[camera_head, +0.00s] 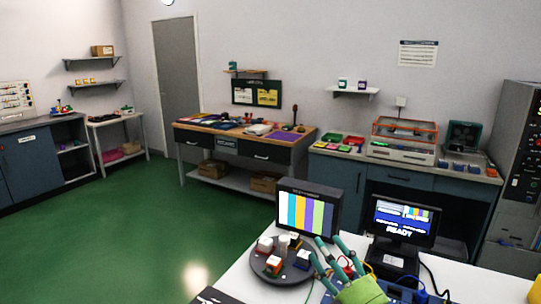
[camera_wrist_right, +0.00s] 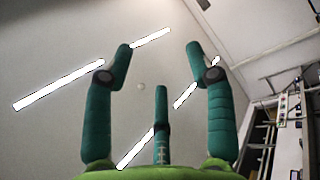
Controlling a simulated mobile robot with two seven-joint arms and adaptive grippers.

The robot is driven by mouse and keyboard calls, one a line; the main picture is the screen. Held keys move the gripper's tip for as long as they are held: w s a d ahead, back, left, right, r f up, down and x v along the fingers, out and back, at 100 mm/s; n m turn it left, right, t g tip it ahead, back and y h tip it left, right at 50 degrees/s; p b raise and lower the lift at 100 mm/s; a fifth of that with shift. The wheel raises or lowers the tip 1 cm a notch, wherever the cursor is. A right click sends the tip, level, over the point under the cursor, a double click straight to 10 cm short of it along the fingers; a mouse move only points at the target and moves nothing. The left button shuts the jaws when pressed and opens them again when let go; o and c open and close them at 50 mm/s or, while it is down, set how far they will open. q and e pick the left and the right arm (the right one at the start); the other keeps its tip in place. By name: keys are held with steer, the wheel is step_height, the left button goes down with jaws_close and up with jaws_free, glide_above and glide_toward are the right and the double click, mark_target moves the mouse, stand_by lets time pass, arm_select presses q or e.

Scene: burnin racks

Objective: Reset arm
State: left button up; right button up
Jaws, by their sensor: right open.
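My right gripper (camera_head: 327,252) shows at the bottom of the head view, with teal fingers on a bright green palm. Its fingers are spread and point up, above the white table (camera_head: 240,276). In the right wrist view the same gripper (camera_wrist_right: 159,62) is open, with nothing between its fingers. My left gripper is in neither view.
Close to my right gripper are a round dark tray (camera_head: 262,258) with small parts, a colour-bar monitor (camera_head: 309,212) and a "READY" screen (camera_head: 402,221). Cables lie to its right. A wooden-topped workbench (camera_head: 245,143) stands at the back wall. Green floor (camera_head: 130,220) is clear at left.

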steer(key=s+d+f+m+g+h, duration=0.2)
steer(key=s+d+f+m+h, duration=0.15)
steer(key=f+m, duration=0.2)
steer(key=s+d+f+m+g+h, duration=0.2)
steer(key=d+f+m+h, duration=0.15)
steer(key=f, duration=0.35)
steer(key=s+d+f+m+g+h, duration=0.2)
steer(key=s+d+f+m+h, duration=0.1)
steer(key=f+m+h, duration=0.3)
steer(key=s+a+f+m+g+y, duration=0.1)
steer(key=s+f+g, duration=0.45)
steer(key=s, duration=0.55)
steer(key=s+a+f+m+g+y, duration=0.1)
steer(key=s+f+g+y, duration=0.1)
steer(key=s+f+g, duration=0.6)
steer(key=s+f+t+b, duration=0.25)
steer(key=f+b, duration=0.25)
steer(key=f, duration=2)
arm_select(q)
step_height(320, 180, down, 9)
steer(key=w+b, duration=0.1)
steer(key=b, duration=0.3)
arm_select(e)
steer(key=s+d+f+g, duration=0.1)
steer(key=s+d+f, duration=0.2)
steer(key=s+f, duration=1.4)
step_height(320, 180, down, 2)
steer(key=shift+f+n, duration=0.15)
steer(key=shift+n, duration=0.15)
